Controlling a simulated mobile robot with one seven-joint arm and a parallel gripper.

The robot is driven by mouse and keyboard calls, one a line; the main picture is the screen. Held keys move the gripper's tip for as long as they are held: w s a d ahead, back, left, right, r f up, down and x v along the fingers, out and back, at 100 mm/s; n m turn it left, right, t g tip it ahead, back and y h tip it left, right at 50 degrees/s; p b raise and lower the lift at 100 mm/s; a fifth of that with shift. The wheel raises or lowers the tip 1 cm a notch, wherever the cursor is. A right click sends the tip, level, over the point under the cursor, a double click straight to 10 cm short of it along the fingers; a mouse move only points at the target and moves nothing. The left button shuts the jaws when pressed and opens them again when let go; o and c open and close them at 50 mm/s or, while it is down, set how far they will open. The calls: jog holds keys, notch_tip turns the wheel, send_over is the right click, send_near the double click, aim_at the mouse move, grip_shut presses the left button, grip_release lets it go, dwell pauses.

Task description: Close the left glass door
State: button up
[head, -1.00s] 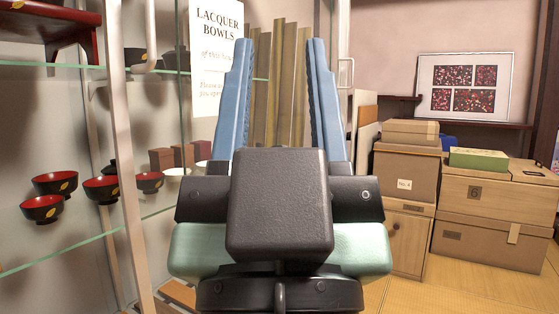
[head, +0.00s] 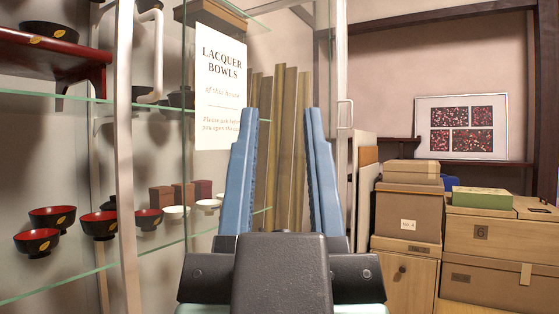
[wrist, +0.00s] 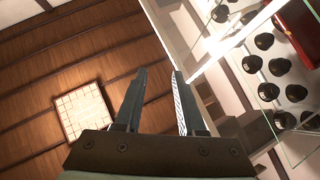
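A glass display cabinet fills the left of the head view. A pale upright door frame (head: 124,150) with a curved white handle (head: 149,97) stands on its left side; I take it to be the left glass door, but its angle is hard to tell. A second pale upright (head: 342,60) with a small handle (head: 345,114) stands right of centre. My gripper (head: 280,112) is open and empty, its blue fingers spread and pointing up, right of the left handle and apart from it in the picture. In the wrist view my gripper (wrist: 160,72) is also open with nothing between its fingers.
Dark lacquer bowls (head: 98,224) stand on glass shelves. A "Lacquer Bowls" sign (head: 221,95) hangs behind my gripper's left finger. Tall wooden boards (head: 289,150) stand behind the fingers. Stacked boxes (head: 408,215) and a framed picture (head: 462,128) are at right. The wrist view shows a wooden slatted surface (wrist: 60,50).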

jog(key=shift+w+r+p, duration=0.25)
jog(key=shift+w+p, duration=0.05)
jog(key=shift+p, duration=0.05)
jog(key=shift+c, duration=1.2)
jog(key=w+r+g+y+p, duration=0.1)
jog(key=w+p, duration=0.2)
jog(key=p, duration=0.1)
jog(key=w+a+r+g+y+p, duration=0.1)
jog(key=w+g+y+p, duration=0.1)
jog(key=w+p, duration=0.1)
jog(key=w+a+r+g+y+p, duration=0.1)
jog(key=w+p, duration=0.3)
jog(key=p, duration=0.1)
jog(key=shift+a+r+g+y, duration=0.15)
jog(key=shift+r+g+y, duration=0.2)
jog(key=shift+g+y, duration=0.05)
grip_shut()
jog(key=w+a+r+m+g+y+p, duration=0.15)
jog(key=w+g+y+p, duration=0.4)
jog(key=p, duration=1.05)
jog(key=r+m+g+y+p, duration=0.1)
jog(key=r+m+g+p, duration=0.1)
jog(key=p, duration=0.4)
jog(key=r+m+g+y+p, duration=0.1)
jog(key=r+m+g+p, duration=0.1)
jog(key=p, duration=0.4)
jog(key=a+r+m+g+y+p, duration=0.1)
jog(key=m+g+y+p, duration=0.1)
jog(key=p, duration=0.5)
jog(key=shift+w+r, duration=0.4)
